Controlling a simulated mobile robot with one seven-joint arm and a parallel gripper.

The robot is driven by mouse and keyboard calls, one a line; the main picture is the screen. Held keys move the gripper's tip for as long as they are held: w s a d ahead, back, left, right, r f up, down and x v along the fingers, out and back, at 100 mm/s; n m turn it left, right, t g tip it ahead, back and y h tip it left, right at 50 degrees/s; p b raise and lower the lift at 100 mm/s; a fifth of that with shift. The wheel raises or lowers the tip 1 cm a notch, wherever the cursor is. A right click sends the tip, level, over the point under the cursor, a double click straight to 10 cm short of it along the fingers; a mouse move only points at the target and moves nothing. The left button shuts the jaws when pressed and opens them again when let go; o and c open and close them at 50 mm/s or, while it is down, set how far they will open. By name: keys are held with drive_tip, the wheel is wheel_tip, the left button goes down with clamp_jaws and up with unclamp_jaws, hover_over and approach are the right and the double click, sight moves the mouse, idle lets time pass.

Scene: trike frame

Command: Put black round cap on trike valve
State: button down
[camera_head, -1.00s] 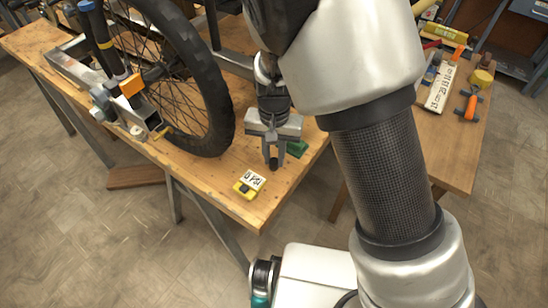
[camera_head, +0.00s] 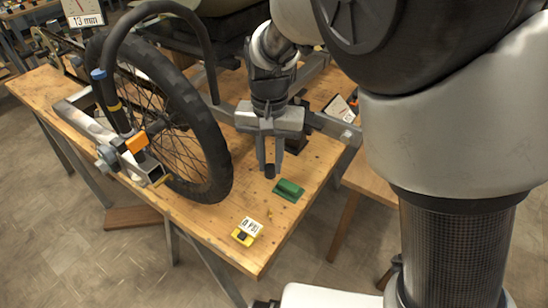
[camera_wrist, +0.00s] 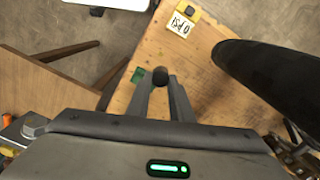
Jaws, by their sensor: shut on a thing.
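My gripper (camera_head: 270,166) is shut on the black round cap (camera_head: 270,172), which sits between its fingertips and points downward. In the wrist view the cap is a dark round end (camera_wrist: 160,76) between my fingertips (camera_wrist: 160,86). They appear above the bench, apart from the wheel. The trike wheel with its black knobbly tyre (camera_head: 213,165) stands to the left of my gripper, and the tyre (camera_wrist: 268,75) is at the right in the wrist view. The valve is too small or hidden to make out.
A green block (camera_head: 289,188) lies on the wooden bench (camera_head: 225,222), right of my gripper. A yellow gauge marked 0 PSI (camera_head: 244,234) lies near the front corner. Grey frame tubes (camera_head: 335,128) pass behind my gripper. The bench between gauge and block is mostly clear.

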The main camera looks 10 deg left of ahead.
sight(271, 166)
drive_tip(key=shift+r, duration=0.5)
drive_tip(key=shift+r, duration=0.15)
drive_tip(key=shift+r+p, duration=1.85)
